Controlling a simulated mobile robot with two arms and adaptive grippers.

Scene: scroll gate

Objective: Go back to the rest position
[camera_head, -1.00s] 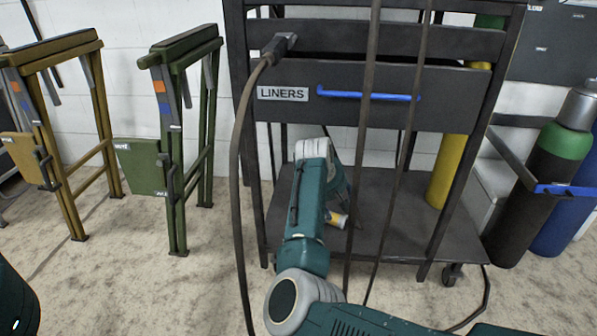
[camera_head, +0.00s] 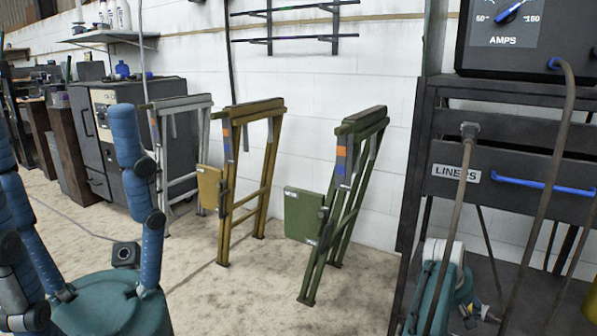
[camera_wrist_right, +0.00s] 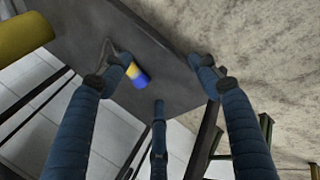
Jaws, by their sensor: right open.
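My right arm shows low at the right of the head view, in front of the black cart. Its gripper (camera_head: 464,292) is partly hidden by its own teal link there. In the right wrist view the gripper's blue fingers (camera_wrist_right: 163,75) are spread apart and hold nothing. A yellow and blue cylinder (camera_wrist_right: 140,77) appears beyond the fingertips, against the dark shelf; I cannot tell the exact gap. My left gripper (camera_head: 75,190) stands large at the lower left of the head view, its blue fingers pointing up, spread and empty above a teal palm.
The black cart (camera_head: 447,155) with a LINERS drawer and hanging cables stands right. Green (camera_head: 343,190), yellow (camera_head: 246,165) and grey (camera_head: 177,135) folding stands line the white wall. A dark cabinet (camera_head: 105,145) is further left.

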